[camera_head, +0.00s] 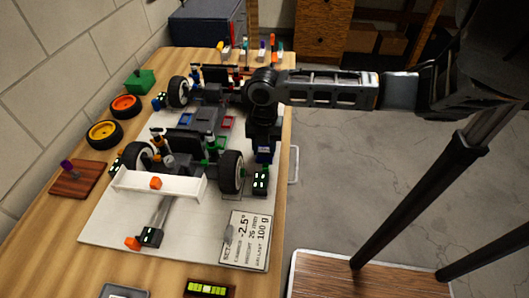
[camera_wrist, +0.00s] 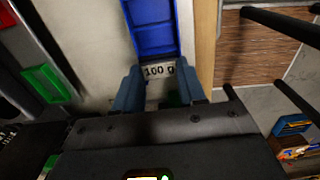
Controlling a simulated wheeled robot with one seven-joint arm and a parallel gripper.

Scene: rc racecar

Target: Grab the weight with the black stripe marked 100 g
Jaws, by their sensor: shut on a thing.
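In the wrist view, a pale weight (camera_wrist: 158,71) with "100 g" in black sits between the two blue fingers of my gripper (camera_wrist: 158,86). The fingers are shut on it. Its lower part is hidden by my gripper, and I cannot make out the black stripe. A blue open tray (camera_wrist: 152,28) lies just beyond the weight; I cannot tell whether they touch. In the head view, my gripper (camera_head: 263,148) points down at the right side of the race car (camera_head: 205,118), near the table's right edge. The weight cannot be made out there.
The car stands on a white board (camera_head: 110,228) on a wooden table (camera_head: 60,235). A printed card (camera_head: 247,240) reading "100 g" among other values lies at the board's front right. Orange and yellow wheels (camera_head: 104,134) lie to the left. Several coloured-handled tools (camera_head: 262,48) stand behind.

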